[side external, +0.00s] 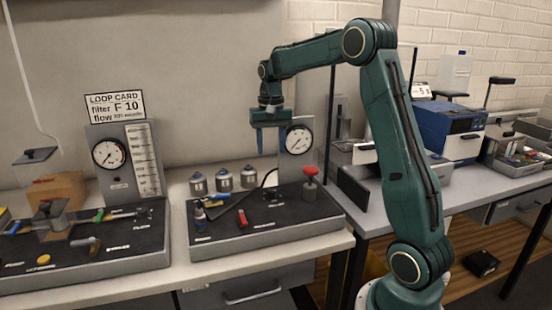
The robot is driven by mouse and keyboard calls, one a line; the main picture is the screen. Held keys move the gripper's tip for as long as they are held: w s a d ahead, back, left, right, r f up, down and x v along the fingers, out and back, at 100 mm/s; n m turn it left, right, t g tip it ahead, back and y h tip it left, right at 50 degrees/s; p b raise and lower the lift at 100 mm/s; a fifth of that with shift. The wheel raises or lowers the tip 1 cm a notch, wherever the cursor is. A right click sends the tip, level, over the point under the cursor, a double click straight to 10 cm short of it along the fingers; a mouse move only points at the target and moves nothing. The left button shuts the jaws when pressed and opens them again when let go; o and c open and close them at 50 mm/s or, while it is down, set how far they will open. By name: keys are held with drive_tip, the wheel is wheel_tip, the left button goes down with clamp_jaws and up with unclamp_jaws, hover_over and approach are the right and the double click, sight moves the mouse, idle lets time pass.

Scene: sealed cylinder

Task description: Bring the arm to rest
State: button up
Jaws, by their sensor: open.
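My gripper (271,150) hangs in the air, pointing down, above the right-hand black-topped tray (225,232) on the bench. It is open, with nothing seen between its fingers. A round dial gauge (298,139) on a grey plate stands just to the right of the gripper in the picture. Small metal canisters (223,180) stand at the back of the tray, below and to the left of the gripper. A red-knobbed post (311,184) stands at the tray's right side. My green arm reaches over from the right.
A card (115,107) reads "LOOP CARD filter F 10". A blue machine (447,125) stands on the right bench. The air around the gripper's left side looks clear.

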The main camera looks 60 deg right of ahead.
drive_tip(key=shift+a, duration=0.1)
drive_tip(key=s+a+r+n+t, duration=0.1)
drive_tip(key=s+a+r+n, duration=0.3)
drive_tip(key=a, duration=0.4)
drive_tip(key=s+a+r+n+t, duration=0.1)
drive_tip(key=s+a+r+t, duration=0.15)
drive_tip(key=s+a, duration=0.4)
drive_tip(key=s+a+f+n+t, duration=0.2)
drive_tip(key=s+a+n, duration=0.3)
drive_tip(key=s+a, duration=0.4)
drive_tip(key=s, duration=0.3)
drive_tip(key=shift+s+f, duration=0.25)
drive_tip(key=shift+f, duration=0.15)
